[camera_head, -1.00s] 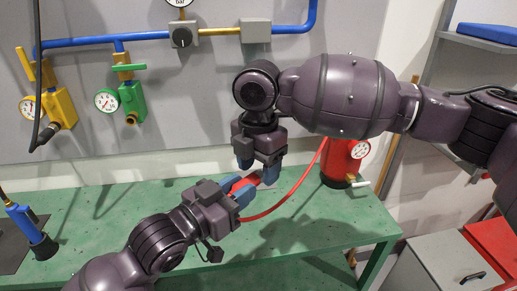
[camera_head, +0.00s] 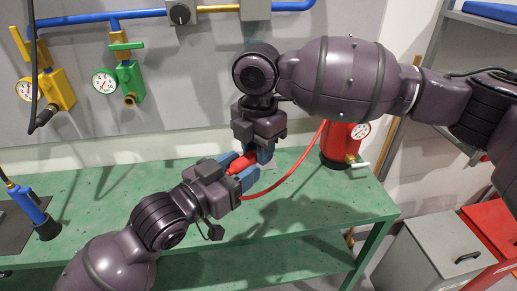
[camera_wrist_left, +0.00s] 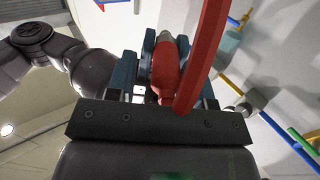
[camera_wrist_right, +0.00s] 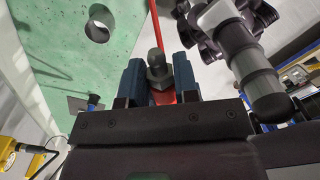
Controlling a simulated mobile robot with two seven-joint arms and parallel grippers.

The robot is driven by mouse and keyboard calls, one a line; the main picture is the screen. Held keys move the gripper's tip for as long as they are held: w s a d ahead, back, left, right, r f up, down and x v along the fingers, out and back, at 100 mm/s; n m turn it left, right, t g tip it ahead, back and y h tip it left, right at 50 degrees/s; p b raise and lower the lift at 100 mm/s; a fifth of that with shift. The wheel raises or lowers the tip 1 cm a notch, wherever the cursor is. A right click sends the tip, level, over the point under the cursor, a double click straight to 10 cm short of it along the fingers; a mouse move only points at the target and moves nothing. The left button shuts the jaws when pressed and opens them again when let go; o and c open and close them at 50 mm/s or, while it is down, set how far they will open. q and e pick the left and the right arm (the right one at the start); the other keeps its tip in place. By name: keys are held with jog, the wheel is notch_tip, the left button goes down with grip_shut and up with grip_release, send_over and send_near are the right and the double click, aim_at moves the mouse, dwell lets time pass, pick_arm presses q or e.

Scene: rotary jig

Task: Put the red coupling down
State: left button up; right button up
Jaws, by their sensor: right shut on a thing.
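The red coupling (camera_head: 241,163) is held in the air above the green bench, between my two grippers. It has a grey metal tip (camera_wrist_right: 157,66), and a red hose (camera_wrist_left: 205,45) crosses in front of it in the left wrist view. My right gripper (camera_head: 256,154) reaches down from above and is shut on the coupling; its blue fingers flank it in the right wrist view (camera_wrist_right: 160,85). My left gripper (camera_head: 238,170) comes from the lower left. Its fingers stand apart around the coupling, with gaps beside it in the left wrist view; the hose hides part of one finger.
The green bench (camera_head: 315,205) has free room to the right and below. A red cylinder with a gauge (camera_head: 338,145) stands at the back right. Valves and pipes line the wall panel (camera_head: 190,75).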

pick_arm(q)
jog(key=shift+o, duration=0.7)
jog(key=shift+a, duration=0.1)
jog(key=v, duration=0.7)
jog(key=s+a+f+n+y, duration=0.2)
jog(key=s+a+f+y, duration=0.1)
jog(key=f, duration=0.8)
jog(key=s+a+f+n+g+y, duration=0.1)
jog(key=s+a+f+n+y, duration=0.1)
jog(key=a+f+y, duration=0.3)
jog(key=s+a+f+n+g+y, duration=0.1)
jog(key=s+a+f+n+y, duration=0.2)
jog(key=a+f, duration=0.5)
notch_tip(320, 180, down, 9)
jog(key=shift+s+a+f+y, duration=0.3)
jog(key=shift+s+y, duration=0.1)
jog(key=shift+s, duration=0.3)
